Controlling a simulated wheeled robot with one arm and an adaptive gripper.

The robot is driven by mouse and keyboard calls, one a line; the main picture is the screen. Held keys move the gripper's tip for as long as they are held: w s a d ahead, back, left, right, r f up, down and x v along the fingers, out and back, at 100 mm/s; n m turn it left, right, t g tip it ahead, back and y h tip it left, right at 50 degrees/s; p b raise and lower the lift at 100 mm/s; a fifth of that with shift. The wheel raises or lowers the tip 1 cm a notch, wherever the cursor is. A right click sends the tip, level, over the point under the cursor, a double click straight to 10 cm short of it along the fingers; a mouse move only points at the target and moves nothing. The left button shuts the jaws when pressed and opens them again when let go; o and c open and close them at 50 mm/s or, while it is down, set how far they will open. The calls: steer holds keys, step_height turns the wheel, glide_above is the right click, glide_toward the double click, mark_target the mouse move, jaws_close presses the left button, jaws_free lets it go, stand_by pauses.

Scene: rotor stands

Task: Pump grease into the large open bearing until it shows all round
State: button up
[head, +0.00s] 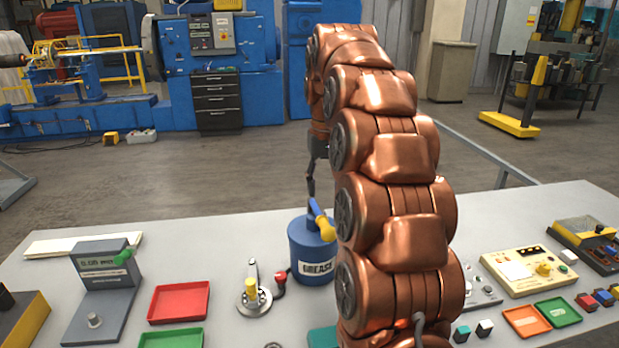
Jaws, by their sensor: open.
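A blue grease pot (312,262) labelled GREASE stands upright on the grey bench, left of my arm. My gripper (311,188) points down just above the upper end of that lever. It is open, with no object visible in it, and partly hidden by my copper arm. I cannot tell whether a fingertip touches the lever. A red knob (281,282) sits at the pot's left side. I cannot make out the large open bearing; my arm hides part of the bench.
A round metal fitting with a yellow cap (251,288) stands left of the pot. Red (179,302) and green (170,338) trays and a grey stand (103,290) are farther left. A cream instrument box (527,270) and small trays lie right of my arm.

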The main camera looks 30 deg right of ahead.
mark_target(324, 221)
steer(key=shift+w+d+f, duration=0.1)
steer(key=shift+w+d, duration=0.05)
steer(key=shift+f+b, duration=2.5)
steer(key=shift+f, duration=2.9)
steer(key=shift+c, duration=0.2)
steer(key=c, duration=0.8)
steer(key=shift+c, duration=0.2)
